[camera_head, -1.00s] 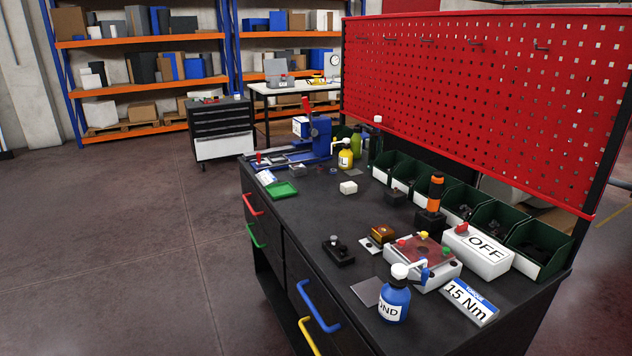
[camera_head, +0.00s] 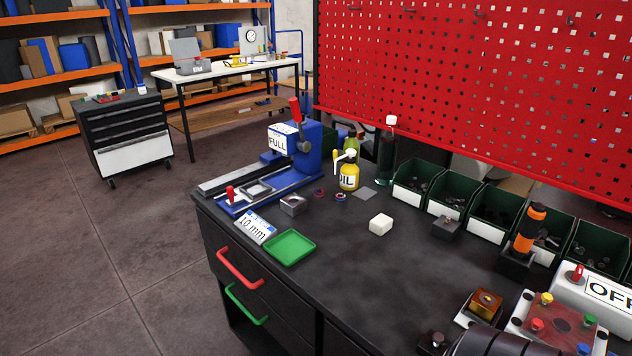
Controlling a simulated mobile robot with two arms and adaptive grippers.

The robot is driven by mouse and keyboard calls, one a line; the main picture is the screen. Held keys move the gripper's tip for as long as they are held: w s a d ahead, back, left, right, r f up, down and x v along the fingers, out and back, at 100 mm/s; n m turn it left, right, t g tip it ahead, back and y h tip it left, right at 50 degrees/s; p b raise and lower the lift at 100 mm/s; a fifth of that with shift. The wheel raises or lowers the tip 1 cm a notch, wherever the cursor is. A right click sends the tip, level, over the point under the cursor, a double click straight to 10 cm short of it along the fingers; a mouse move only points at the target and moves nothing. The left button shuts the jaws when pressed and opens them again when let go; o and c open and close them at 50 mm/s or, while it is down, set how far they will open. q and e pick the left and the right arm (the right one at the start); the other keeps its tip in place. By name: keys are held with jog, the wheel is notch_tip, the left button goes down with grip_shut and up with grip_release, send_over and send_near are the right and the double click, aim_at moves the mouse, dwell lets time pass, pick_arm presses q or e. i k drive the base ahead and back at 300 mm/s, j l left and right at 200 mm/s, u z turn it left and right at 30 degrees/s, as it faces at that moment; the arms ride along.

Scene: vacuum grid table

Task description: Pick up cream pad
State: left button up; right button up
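The cream pad (camera_head: 380,224) is a small, pale, rounded block lying on the dark top of the workbench (camera_head: 350,285). It stands alone near the middle of the bench, with bare surface around it. Neither of my grippers shows in the head view. A dark ribbed part at the bottom edge, right of centre, may be my arm, but no fingertips are visible there.
A green tray (camera_head: 290,247) and a blue press (camera_head: 305,155) stand left of the pad. A yellow oil bottle (camera_head: 348,172) is behind it. Green bins (camera_head: 453,192) line the back below the red pegboard (camera_head: 480,90). An orange-and-black tool (camera_head: 528,228) stands at right.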

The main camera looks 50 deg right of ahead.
aim_at(381, 224)
jog(key=i+z, duration=0.35)
jog(key=i+j+z, duration=0.7)
jog(key=i, duration=0.15)
jog(key=l, duration=0.1)
